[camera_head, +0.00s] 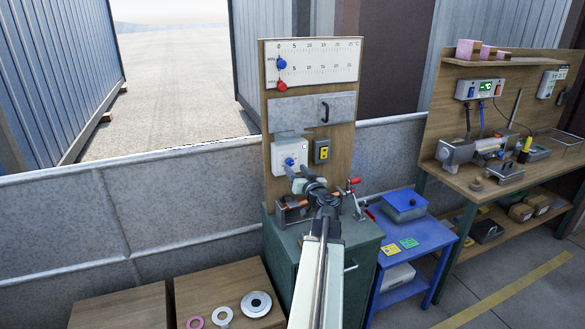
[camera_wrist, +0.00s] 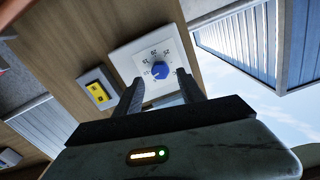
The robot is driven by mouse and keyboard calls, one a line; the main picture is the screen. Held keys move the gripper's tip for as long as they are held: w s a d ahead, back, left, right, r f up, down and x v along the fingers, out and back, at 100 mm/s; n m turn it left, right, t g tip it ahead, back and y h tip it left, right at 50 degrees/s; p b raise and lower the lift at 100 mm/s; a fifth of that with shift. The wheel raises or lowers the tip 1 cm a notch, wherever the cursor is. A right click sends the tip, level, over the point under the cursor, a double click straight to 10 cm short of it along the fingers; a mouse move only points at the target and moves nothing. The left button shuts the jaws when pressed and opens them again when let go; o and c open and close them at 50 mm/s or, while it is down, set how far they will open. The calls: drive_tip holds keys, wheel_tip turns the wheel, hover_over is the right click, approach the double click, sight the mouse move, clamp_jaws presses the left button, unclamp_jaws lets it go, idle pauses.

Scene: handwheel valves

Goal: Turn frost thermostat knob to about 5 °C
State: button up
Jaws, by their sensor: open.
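The frost thermostat is a white square box (camera_head: 283,148) on the upright wooden board. Its blue knob (camera_head: 289,162) shows on the front, and in the wrist view the knob (camera_wrist: 160,70) sits in a ring of printed numbers too small to read surely. My gripper (camera_head: 297,178) is in front of the thermostat, a little below and right of the knob. In the wrist view my gripper (camera_wrist: 160,95) is open, with one finger on each side below the knob. The fingers look apart from the knob. The knob's exact setting cannot be told.
Above are a scale panel (camera_head: 312,62) with blue and red markers and a grey flap (camera_head: 312,110) with a black handle. A yellow-fronted box (camera_head: 321,150) is right of the thermostat. A red-handled clamp (camera_head: 355,195) and copper pipe stand on the green cabinet (camera_head: 365,232) below.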

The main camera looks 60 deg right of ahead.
sight(291, 163)
drive_tip(key=shift+x, duration=1.75)
drive_tip(key=c, duration=1)
